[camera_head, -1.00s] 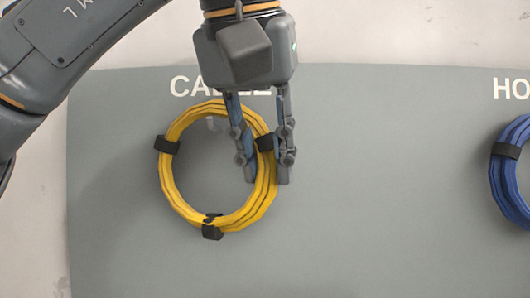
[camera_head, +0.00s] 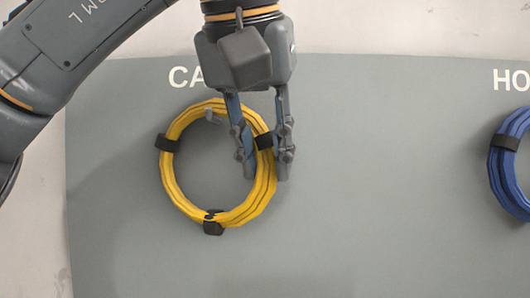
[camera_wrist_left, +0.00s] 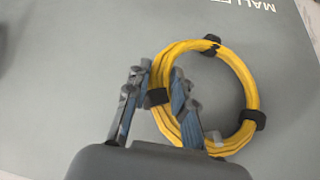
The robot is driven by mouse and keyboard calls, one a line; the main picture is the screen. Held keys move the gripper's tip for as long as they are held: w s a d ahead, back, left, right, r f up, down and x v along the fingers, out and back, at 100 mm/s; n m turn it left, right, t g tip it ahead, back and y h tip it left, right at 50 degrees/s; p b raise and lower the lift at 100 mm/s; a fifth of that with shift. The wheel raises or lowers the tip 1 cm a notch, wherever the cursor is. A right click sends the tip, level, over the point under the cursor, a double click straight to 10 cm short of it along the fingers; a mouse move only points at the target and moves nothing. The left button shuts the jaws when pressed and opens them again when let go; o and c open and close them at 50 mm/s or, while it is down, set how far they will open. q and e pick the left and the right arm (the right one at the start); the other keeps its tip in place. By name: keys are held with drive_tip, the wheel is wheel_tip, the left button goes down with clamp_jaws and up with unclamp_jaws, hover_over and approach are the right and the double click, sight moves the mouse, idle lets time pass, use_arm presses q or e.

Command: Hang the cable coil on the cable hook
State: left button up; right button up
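The yellow cable coil (camera_head: 190,209), bound with black straps, is in front of the grey board below the partly hidden "CABLE" label. My left gripper (camera_head: 264,172) has its fingers on either side of the coil's right side, at a black strap, and grips it there. In the left wrist view the fingers (camera_wrist_left: 158,92) straddle the same part of the coil (camera_wrist_left: 243,75). The small grey cable hook (camera_head: 212,116) shows inside the coil's upper rim. I cannot tell whether the coil rests on it. My right gripper is not in view.
The grey board (camera_head: 380,190) fills most of the head view. A blue coil (camera_head: 497,172) hangs at the right edge under letters "HO". The board between the two coils is clear. A pale wall (camera_head: 400,25) shows above the board.

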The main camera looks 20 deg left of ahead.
use_arm(q)
drive_tip(key=o, duration=0.4)
drive_tip(key=v, duration=0.7)
drive_tip(key=shift+s+r, duration=0.15)
drive_tip(key=shift+r, duration=0.05)
